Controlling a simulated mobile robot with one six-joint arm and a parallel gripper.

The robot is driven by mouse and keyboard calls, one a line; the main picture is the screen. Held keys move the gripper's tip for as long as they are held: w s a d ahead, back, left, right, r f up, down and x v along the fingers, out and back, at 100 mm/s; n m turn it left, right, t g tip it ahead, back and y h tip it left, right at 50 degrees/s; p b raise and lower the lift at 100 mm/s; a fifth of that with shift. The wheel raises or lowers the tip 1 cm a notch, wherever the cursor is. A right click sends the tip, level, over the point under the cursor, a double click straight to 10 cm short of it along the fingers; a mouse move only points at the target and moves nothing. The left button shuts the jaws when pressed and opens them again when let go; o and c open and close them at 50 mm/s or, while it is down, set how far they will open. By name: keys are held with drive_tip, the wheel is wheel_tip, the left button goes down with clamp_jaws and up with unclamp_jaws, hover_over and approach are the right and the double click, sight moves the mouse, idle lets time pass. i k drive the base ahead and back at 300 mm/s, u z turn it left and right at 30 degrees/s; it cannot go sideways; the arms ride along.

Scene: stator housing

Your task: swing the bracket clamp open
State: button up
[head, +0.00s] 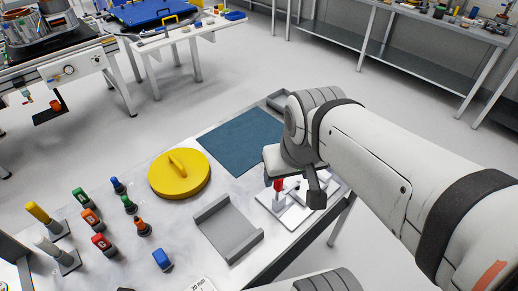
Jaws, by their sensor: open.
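A small red piece (278,185), which looks like the handle tip of the bracket clamp, stands up over a white plate (293,218) at the right end of the near table. My gripper (292,192) is directly above this fixture, pointing down. Its two fingers are apart, one to the left of the red piece and one to the right. I see no contact between them and the red piece. My gripper and wrist hide much of the fixture, so I cannot tell the clamp arm's position.
A grey channel-shaped tray (228,228) lies left of the fixture. A blue mat (243,138) and a yellow disc with a handle (180,174) lie farther back. Several coloured knobbed pieces stand at the left. A blue block (162,259) sits near the front edge.

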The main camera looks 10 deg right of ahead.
sight(277, 185)
drive_tip(key=z, duration=0.05)
drive_tip(key=k, duration=1.8)
drive_tip(key=z, duration=0.4)
drive_tip(key=i, duration=1.75)
drive_tip(key=u, duration=0.3)
